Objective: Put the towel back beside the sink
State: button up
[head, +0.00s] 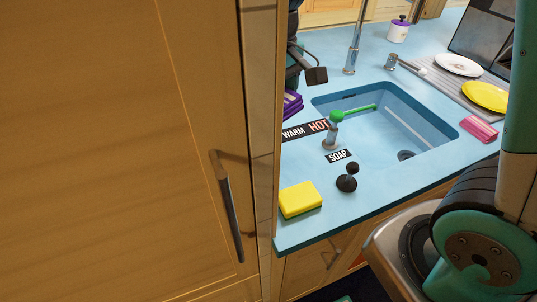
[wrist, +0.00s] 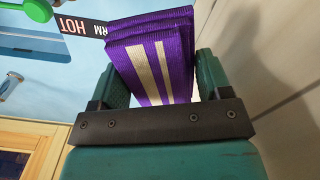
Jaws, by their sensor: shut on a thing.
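The folded purple towel (wrist: 150,60) with pale stripes sits between the two teal fingers of my gripper (wrist: 163,78) in the wrist view. My gripper is shut on it. In the head view only a purple edge of the towel (head: 292,103) shows, just left of the sink (head: 400,120) and partly hidden behind the tall wooden cabinet. It is over or on the blue counter near the WARM/HOT label; I cannot tell whether it touches the surface.
The tall wooden cabinet (head: 120,150) with a long handle fills the left of the head view, close to the towel. Plates lie at right.

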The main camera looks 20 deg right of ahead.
notch_tip(320, 180, down, 19)
jog(key=shift+d+p, duration=0.15)
jog(key=shift+p, duration=0.6)
jog(key=shift+f, duration=0.15)
jog(key=o, duration=0.8)
jog(key=shift+o, duration=0.2)
notch_tip(320, 180, up, 12)
jog(key=b, duration=0.1)
jog(key=shift+b, duration=0.3)
jog(key=shift+s+d, duration=0.1)
